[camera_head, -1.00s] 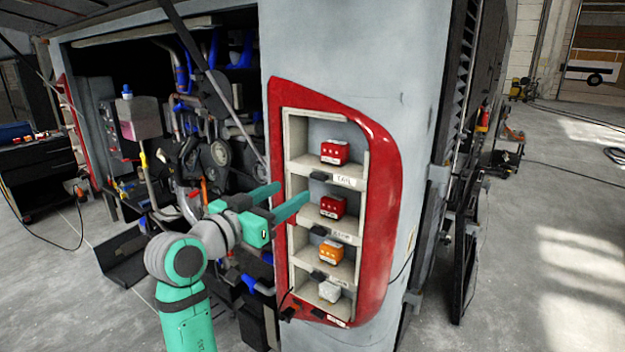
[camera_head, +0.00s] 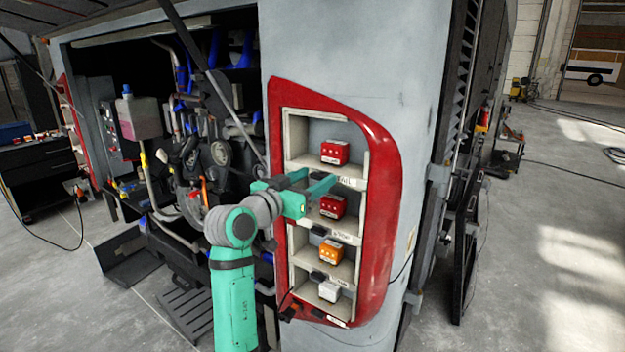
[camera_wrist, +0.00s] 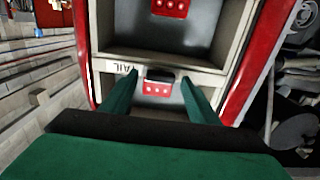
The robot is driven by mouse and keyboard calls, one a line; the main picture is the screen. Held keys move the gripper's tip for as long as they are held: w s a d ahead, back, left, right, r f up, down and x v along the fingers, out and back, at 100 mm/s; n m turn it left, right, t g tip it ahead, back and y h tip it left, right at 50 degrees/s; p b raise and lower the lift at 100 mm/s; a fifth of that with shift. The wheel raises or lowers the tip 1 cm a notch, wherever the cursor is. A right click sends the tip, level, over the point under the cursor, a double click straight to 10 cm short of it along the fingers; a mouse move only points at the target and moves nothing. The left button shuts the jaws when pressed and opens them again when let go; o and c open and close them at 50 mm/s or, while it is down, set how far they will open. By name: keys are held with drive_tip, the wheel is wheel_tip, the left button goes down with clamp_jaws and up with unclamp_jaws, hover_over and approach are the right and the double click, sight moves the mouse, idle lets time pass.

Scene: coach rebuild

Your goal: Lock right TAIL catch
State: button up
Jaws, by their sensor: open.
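The black TAIL catch (camera_wrist: 160,75) shows in the wrist view on the shelf edge, beside the white TAIL label (camera_wrist: 122,69). My gripper (camera_wrist: 158,78) is open, with one green fingertip on each side of the catch and visible gaps between. In the head view my gripper (camera_head: 320,179) is at the top shelf edge of the red lamp housing (camera_head: 382,210), and its fingers hide the catch there. The red TAIL block (camera_head: 335,152) sits in the top compartment. I cannot tell whether the catch is locked.
Lower compartments hold another red block (camera_head: 332,206), an orange block (camera_head: 331,252) and a white block (camera_head: 329,291), with black catches on their shelf edges. The open engine bay (camera_head: 190,110) is to the left. The floor (camera_head: 545,220) at right is mostly clear.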

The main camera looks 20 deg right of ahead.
drive_tip(key=c, duration=1.1)
drive_tip(key=shift+o, duration=0.3)
drive_tip(key=shift+n, duration=0.3)
drive_tip(key=n, duration=0.4)
drive_tip(key=shift+a, duration=0.15)
drive_tip(key=n, duration=0.5)
drive_tip(key=shift+w+f, duration=0.1)
drive_tip(key=n, duration=0.4)
drive_tip(key=shift+f, duration=0.1)
drive_tip(key=shift+w+a+f+n, duration=0.1)
drive_tip(key=shift+n, duration=2)
